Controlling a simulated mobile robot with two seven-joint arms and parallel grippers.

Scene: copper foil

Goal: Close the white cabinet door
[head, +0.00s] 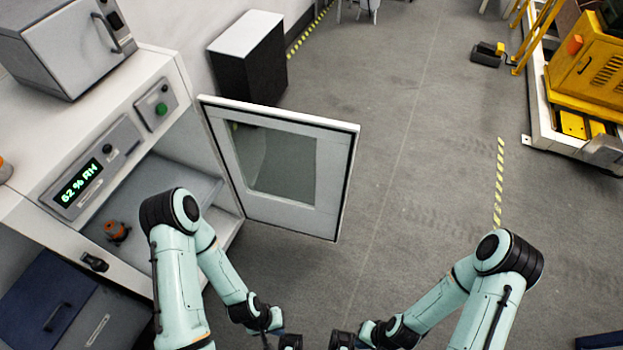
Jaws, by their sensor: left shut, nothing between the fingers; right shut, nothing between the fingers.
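The white cabinet door (338,180) with its glass window stands wide open. It is hinged at the cabinet's right side and swings out to the right over the floor. The white cabinet (165,150) is at the left, and its interior is partly visible. My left gripper (290,342) is at the bottom edge of the view, below the door and apart from it. My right gripper (342,341) is just right of it, also apart from the door. Both are shut and empty, and their fingertips are partly cut off by the frame edge.
An orange-brown object (116,231) sits inside the cabinet. A humidity display (76,187) is on its front. A grey box-like unit (70,45) stands on top. A black cabinet with a white top (252,60) stands behind the door. The grey floor right of the door is clear.

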